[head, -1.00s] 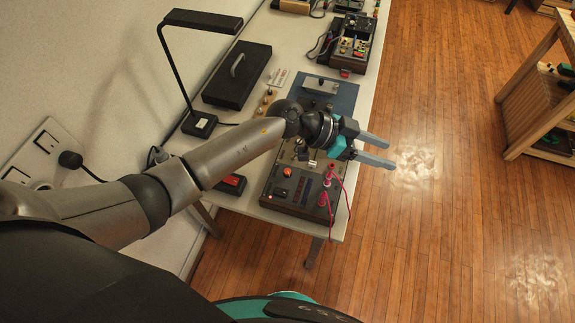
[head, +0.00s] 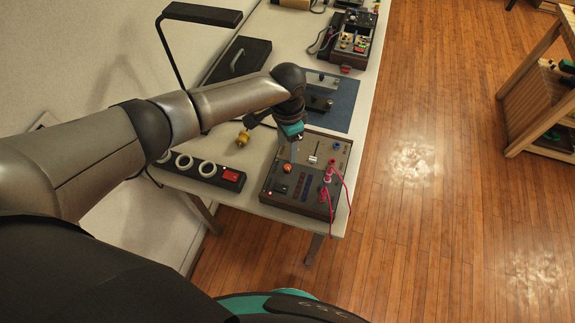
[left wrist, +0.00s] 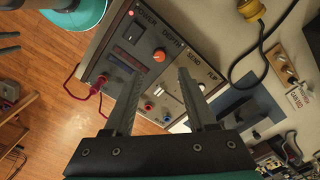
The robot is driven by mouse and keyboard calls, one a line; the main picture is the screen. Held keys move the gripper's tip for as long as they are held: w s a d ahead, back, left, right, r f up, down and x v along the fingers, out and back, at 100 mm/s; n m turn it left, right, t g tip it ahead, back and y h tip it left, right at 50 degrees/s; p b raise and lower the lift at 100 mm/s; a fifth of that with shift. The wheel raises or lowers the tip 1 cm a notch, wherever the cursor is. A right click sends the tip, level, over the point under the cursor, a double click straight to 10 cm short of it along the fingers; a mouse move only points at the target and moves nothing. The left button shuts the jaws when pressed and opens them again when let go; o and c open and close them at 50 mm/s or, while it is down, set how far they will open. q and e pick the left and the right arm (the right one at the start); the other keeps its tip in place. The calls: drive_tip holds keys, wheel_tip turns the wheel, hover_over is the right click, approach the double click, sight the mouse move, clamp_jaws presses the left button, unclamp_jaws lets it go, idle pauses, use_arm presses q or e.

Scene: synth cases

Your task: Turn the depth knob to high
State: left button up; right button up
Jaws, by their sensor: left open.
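The control box (head: 308,205) stands at the near end of the bench. Its orange knob (head: 287,168) is on the top panel, and the left wrist view shows this knob (left wrist: 159,55) by the printed word DEPTH. The knob's setting is too small to read. My left gripper (head: 294,155) points down just above the panel, close behind the knob in the head view. In the left wrist view its two fingers (left wrist: 161,76) are apart with nothing between them, and the knob appears just beyond the tips. My right gripper is in neither view.
Red leads (head: 328,180) are plugged into the box's right side. A slider (head: 313,158) sits on the panel near the gripper. A power strip (head: 206,170) with a red switch and a yellow plug (head: 243,137) lie to the left. A black desk lamp (head: 203,14) stands behind.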

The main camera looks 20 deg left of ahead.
sight(288, 167)
use_arm(q)
wheel_tip(288, 167, down, 9)
drive_tip(key=b, duration=0.4)
drive_tip(key=shift+r, duration=0.1)
clamp_jaws()
idle(0.4)
